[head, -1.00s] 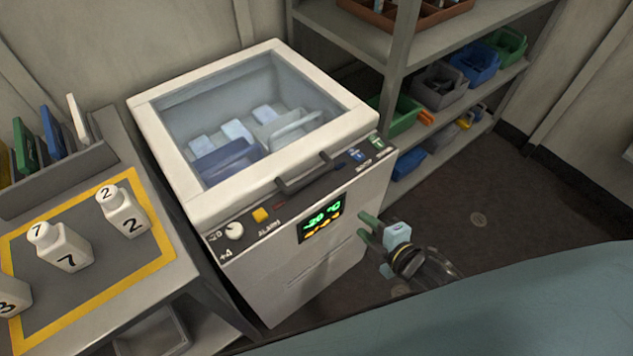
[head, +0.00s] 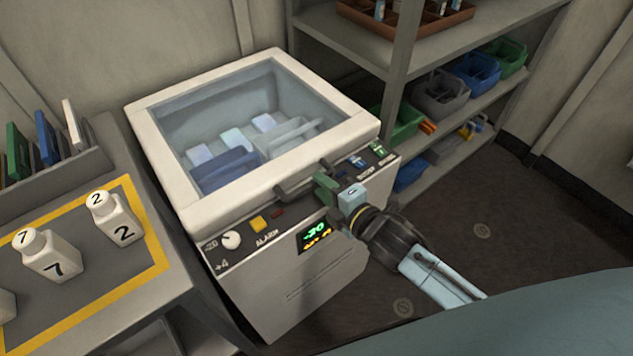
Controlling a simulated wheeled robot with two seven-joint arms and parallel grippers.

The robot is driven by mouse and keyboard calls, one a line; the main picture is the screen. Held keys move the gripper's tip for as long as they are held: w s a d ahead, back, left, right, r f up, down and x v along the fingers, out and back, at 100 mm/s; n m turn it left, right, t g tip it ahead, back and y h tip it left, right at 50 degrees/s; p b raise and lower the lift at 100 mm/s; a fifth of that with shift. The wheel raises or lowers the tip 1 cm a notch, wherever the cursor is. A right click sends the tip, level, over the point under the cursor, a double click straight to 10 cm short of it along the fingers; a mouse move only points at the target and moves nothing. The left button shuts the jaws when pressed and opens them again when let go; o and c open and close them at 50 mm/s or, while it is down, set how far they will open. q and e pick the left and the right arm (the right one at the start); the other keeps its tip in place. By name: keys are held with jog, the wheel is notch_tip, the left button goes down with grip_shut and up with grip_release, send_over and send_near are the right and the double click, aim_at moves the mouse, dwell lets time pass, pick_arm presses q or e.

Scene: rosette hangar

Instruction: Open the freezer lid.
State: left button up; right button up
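The freezer (head: 290,290) is a white chest with a control panel and a lit green display (head: 314,234) on its front. Its lid (head: 165,165), a white frame around a clear pane, lies shut on top. The dark bar handle (head: 296,188) is at the lid's front edge. My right gripper (head: 330,203) is in front of the panel, with a green finger close to the handle's right end. Its fingers look apart, with nothing seen between them; whether one touches the handle I cannot tell. My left gripper is not in view.
A table (head: 150,295) with a yellow-bordered mat (head: 75,262) and numbered white bottles (head: 118,218) stands left of the freezer. Shelves (head: 395,75) with coloured bins (head: 475,72) stand behind it to the right. The floor (head: 490,195) at right is clear.

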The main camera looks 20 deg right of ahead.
jog(key=shift+x, duration=1.5)
jog(key=shift+s, duration=0.1)
jog(key=shift+c, duration=0.2)
grip_shut()
